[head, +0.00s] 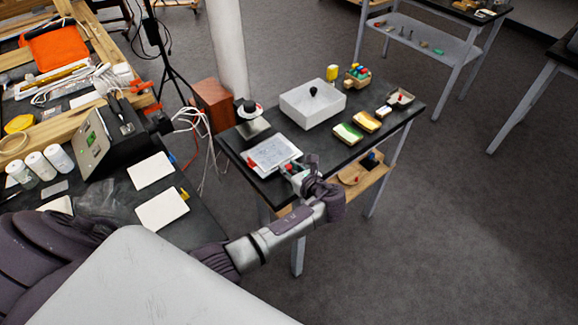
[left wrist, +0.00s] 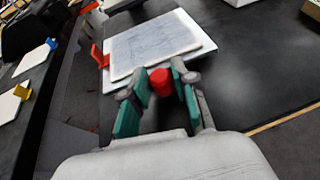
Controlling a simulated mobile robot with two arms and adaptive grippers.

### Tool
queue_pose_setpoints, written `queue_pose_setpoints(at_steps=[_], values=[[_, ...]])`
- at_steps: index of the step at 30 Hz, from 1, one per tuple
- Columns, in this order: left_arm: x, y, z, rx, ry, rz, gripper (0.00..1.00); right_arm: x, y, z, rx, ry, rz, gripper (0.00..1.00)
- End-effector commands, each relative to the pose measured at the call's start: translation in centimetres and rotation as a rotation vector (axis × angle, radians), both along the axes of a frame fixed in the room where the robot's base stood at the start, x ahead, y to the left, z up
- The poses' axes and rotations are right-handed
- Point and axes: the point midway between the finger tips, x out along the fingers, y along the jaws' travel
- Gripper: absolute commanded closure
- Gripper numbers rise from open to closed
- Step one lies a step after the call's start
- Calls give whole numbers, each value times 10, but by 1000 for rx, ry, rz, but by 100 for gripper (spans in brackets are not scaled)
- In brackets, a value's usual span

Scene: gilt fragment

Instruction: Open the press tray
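The press tray (head: 273,153) is a flat white tray with a grey printed sheet, at the near left of the dark table. It also fills the upper middle of the left wrist view (left wrist: 155,45). A red knob (left wrist: 160,82) stands at its near edge. My left gripper (head: 297,170) is at that edge, with its teal-padded fingers (left wrist: 160,90) on both sides of the knob. The fingers look open, with narrow gaps beside the knob; contact is unclear. The press (head: 248,118) with a black top stands behind the tray. My right gripper is not in view.
A red clip (left wrist: 99,56) sits at the tray's left side. A cluttered bench with white bottles (head: 42,165) is at left. Bare tabletop lies right of the tray.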

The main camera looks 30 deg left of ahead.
Motion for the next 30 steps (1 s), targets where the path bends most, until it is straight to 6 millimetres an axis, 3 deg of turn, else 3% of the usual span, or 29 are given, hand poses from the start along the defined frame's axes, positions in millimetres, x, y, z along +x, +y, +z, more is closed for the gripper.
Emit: queue_pose_setpoints(at_steps=[1,3,14,30], values=[[0,0,0,1,1,1,60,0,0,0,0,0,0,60],[0,0,0,0,1,0,50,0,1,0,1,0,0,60],[-2,-3,2,0,0,-1,50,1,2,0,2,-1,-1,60],[-49,-81,39,-2,0,-2,50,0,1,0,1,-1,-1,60]])
